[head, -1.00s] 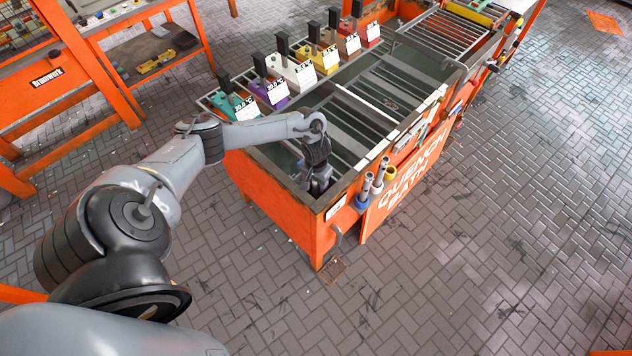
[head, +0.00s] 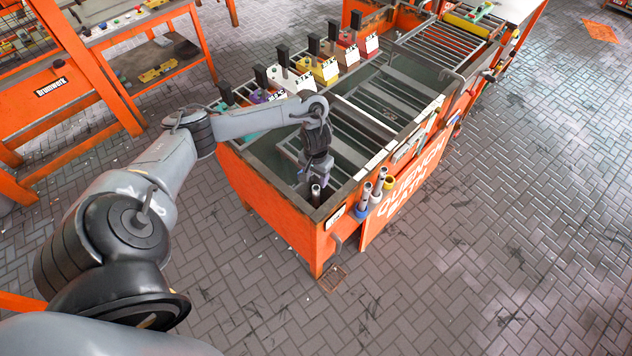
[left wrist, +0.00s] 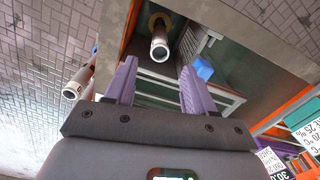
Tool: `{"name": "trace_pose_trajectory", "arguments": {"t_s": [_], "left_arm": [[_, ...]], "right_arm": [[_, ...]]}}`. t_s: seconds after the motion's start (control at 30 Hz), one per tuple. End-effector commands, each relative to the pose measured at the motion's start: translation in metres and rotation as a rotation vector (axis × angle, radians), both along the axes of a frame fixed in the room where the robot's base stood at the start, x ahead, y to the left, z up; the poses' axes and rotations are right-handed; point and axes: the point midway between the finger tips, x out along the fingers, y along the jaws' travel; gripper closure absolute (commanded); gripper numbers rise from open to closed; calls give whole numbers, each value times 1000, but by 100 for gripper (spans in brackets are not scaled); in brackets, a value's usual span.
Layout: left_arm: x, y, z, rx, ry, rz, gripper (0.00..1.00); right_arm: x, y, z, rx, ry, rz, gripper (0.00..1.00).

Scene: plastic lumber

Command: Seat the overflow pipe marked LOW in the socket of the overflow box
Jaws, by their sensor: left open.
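My left gripper (head: 315,182) is over the near corner of the quench bath. In the left wrist view its two purple fingers (left wrist: 158,84) are apart with nothing between them. A grey pipe with a pale open end (left wrist: 159,50) stands just beyond the fingertips, a brownish-yellow ring at its far end. The pipe's top also shows in the head view (head: 316,193), beside the gripper in the bath corner. The box and socket around its foot are mostly hidden, so I cannot tell how deep it sits. No LOW mark is legible. My right gripper is out of view.
Pipes (head: 366,192) stand in coloured holders on the bath's outer wall; one shows in the left wrist view (left wrist: 76,85). The orange quench bath (head: 270,215) has racks inside and several coloured units (head: 325,70) along its far rim. A blue piece (left wrist: 204,68) lies near the right finger.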

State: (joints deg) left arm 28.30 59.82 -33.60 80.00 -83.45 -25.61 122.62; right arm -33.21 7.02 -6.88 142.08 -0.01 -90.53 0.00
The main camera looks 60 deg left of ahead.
Motion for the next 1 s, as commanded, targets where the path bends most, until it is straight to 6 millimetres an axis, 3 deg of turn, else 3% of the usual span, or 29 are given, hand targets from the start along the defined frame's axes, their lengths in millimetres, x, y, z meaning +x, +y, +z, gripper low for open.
{"name": "trace_pose_trajectory", "arguments": {"t_s": [0.03,0.17,0.27,0.33,0.43,0.53,0.6,0.7,0.83,1.0], "left_arm": [[1,0,10,1,-3,-1,46],[1,-4,16,-2,-5,-15,46],[6,-23,9,-7,-33,-85,46],[11,-51,-3,-15,-76,-179,46],[20,-113,-24,-27,-183,-369,46],[22,-194,-34,-30,-332,-567,46],[17,-246,-29,-13,-437,-666,46],[2,-294,-7,36,-541,-732,46],[-30,-312,24,105,-556,-729,46],[-83,-295,52,128,-448,-685,46]], "right_arm": [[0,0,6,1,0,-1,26],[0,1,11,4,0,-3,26],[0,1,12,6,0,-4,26],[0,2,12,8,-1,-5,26],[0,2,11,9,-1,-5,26],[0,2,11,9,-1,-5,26],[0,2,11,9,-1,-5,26],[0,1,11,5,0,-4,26],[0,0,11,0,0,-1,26],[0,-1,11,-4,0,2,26]]}}
